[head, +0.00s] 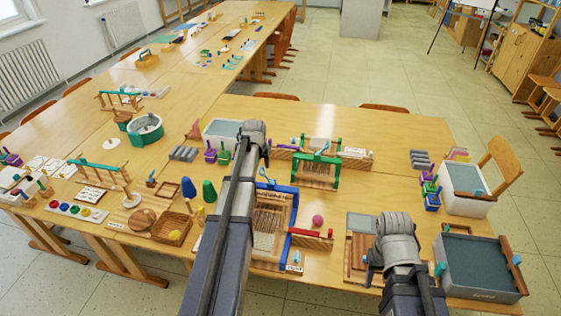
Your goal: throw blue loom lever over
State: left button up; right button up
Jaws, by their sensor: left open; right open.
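The blue loom (292,208) stands on the table in front of me, an upright blue frame with pale threads over a wooden bed. A small light-blue piece, which looks like its lever (265,178), shows at its upper left. My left arm crosses the loom's left side and hides part of it. My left gripper (254,136) is beyond the loom, near a grey-white tub. My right gripper (392,236) is to the right of the loom, over a wooden board. Both grippers are open; their fingertips are mostly hidden by the wrists, and I see nothing held.
A green loom (318,170) stands behind the blue one. A red-topped wooden block (311,236) and a pink ball (318,220) are just right of the blue loom. Grey tubs (482,266) line the right edge. Bare tabletop (385,130) shows at the back right.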

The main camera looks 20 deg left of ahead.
aim_at(266, 177)
pick_arm(q)
jog(key=shift+w+a, duration=0.1)
jog(key=shift+w, duration=0.1)
jog(key=shift+f+b, duration=0.2)
jog(key=shift+b, duration=0.1)
jog(key=b+x, duration=0.6)
jog(key=x, duration=0.1)
jog(key=shift+b, duration=0.35)
jog(key=shift+c, duration=0.2)
jog(key=shift+f, duration=0.1)
grip_shut()
dwell(0.7)
